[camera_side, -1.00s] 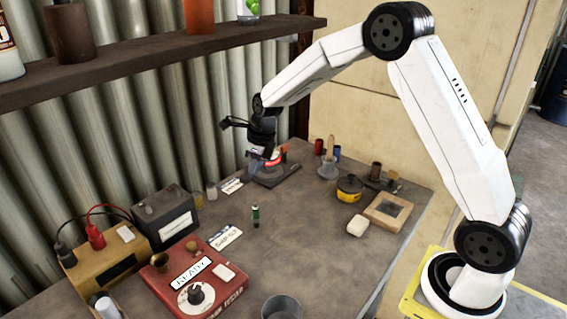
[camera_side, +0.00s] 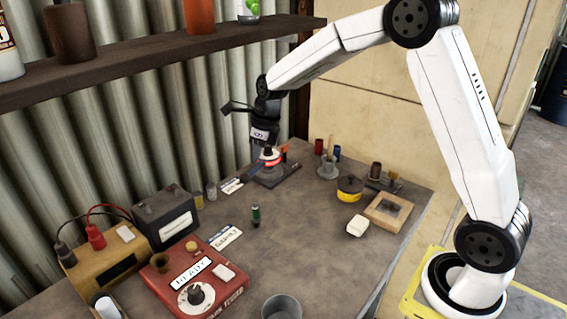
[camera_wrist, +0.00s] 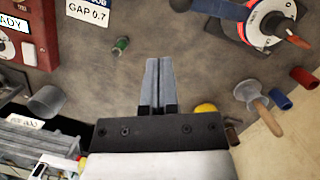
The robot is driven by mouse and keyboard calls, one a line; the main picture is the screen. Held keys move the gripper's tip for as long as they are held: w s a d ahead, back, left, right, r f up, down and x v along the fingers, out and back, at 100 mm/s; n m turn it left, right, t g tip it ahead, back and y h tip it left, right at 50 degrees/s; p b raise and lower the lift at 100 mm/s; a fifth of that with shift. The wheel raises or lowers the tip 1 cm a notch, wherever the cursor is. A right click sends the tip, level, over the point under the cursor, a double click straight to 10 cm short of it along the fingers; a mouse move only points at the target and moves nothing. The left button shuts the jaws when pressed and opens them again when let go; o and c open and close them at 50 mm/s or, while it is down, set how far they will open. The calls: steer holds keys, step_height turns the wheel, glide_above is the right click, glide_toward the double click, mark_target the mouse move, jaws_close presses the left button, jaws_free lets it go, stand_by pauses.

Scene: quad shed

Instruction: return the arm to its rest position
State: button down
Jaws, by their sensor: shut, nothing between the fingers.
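My arm reaches over the workbench in the side view, with its elbow bent high at the upper right. My gripper (camera_side: 258,153) points down at the far part of the bench, in front of or above a dark stand (camera_side: 276,178) that bears a red-ringed piece (camera_side: 272,160). The gap between them is hard to judge there. In the wrist view my gripper (camera_wrist: 161,60) has its two grey fingers together with nothing between them. The red-ringed piece (camera_wrist: 262,38) lies to their upper right, apart from the fingertips.
A red tester (camera_side: 215,295), a dark battery box (camera_side: 165,220) and an open grey cup (camera_side: 282,307) stand on the near bench. A small green cylinder (camera_side: 255,215) stands mid-bench. A yellow-black tin (camera_side: 349,190) is at right. A shelf (camera_side: 150,67) runs along the corrugated wall.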

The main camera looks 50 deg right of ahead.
steer(key=s+a+f+n, duration=0.2)
steer(key=s+n, duration=0.9)
steer(key=n, duration=0.4)
steer(key=s+a+f+n+h, duration=0.1)
steer(key=s+a+f+n, duration=0.1)
steer(key=s+n, duration=1)
steer(key=shift+f+n, duration=0.25)
steer(key=shift+n, duration=1.55)
steer(key=shift+a, duration=0.1)
